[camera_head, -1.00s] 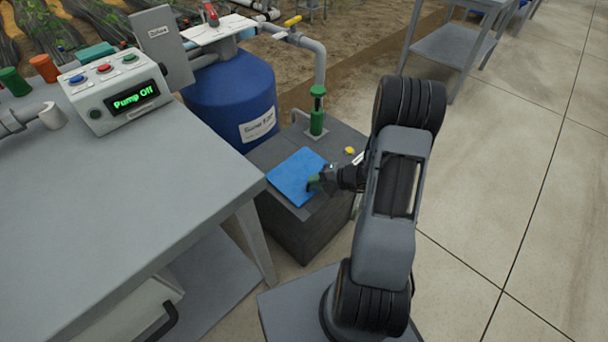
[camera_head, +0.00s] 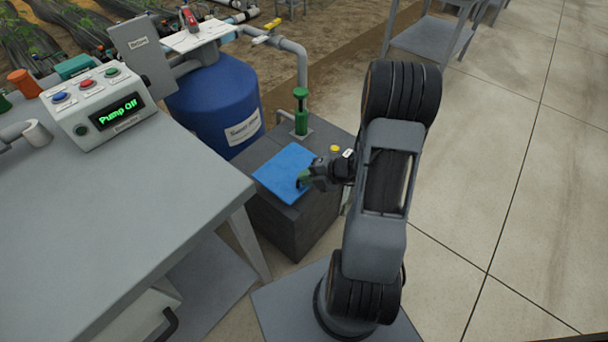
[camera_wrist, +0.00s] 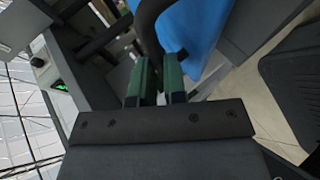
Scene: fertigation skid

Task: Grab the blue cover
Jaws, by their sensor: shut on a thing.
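The blue cover (camera_head: 284,174) is a flat blue panel at the grey box (camera_head: 325,150) in the head view. Whether it rests on the box or is a little above it, I cannot tell. My gripper (camera_head: 304,180) has green fingers and is shut at the cover's right side. In the wrist view my gripper (camera_wrist: 160,82) is closed around a dark curved bar, which looks like the cover's handle. Part of the blue cover (camera_wrist: 193,35) shows beyond the fingers. The exact contact is partly hidden by the fingers.
A blue tank (camera_head: 214,105) is behind left. A grey table (camera_head: 150,205) with a "Pump Off" control box (camera_head: 98,103) fills the left.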

